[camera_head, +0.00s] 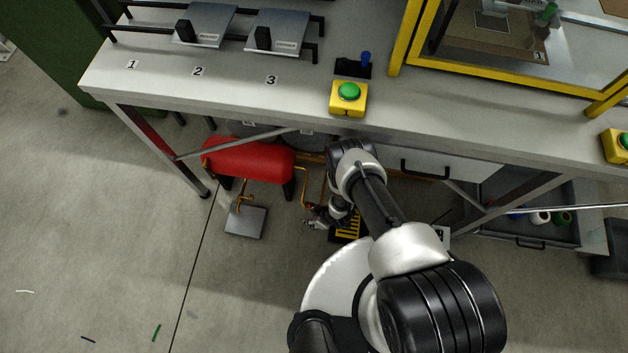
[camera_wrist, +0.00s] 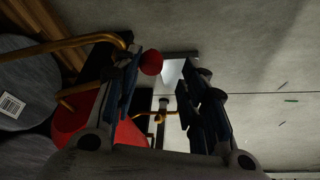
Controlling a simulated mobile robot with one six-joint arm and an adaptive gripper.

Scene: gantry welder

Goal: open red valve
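A small round red knob, which looks like the red valve (camera_wrist: 151,62), shows in the wrist view. It sits right by the tip of the left finger, at the gap between the fingers; I cannot tell if they touch. A copper-coloured pipe (camera_wrist: 75,44) runs to it from the left. My gripper (camera_wrist: 167,82) is open, with a finger on either side and nothing clearly held. In the head view my gripper (camera_head: 318,217) is low under the bench, right of the red tank (camera_head: 248,158). The valve cannot be made out there.
A grey pedal-like plate (camera_head: 245,221) lies on the floor, joined to a pipe. Grey cylinders (camera_wrist: 28,85) crowd the left of the wrist view.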

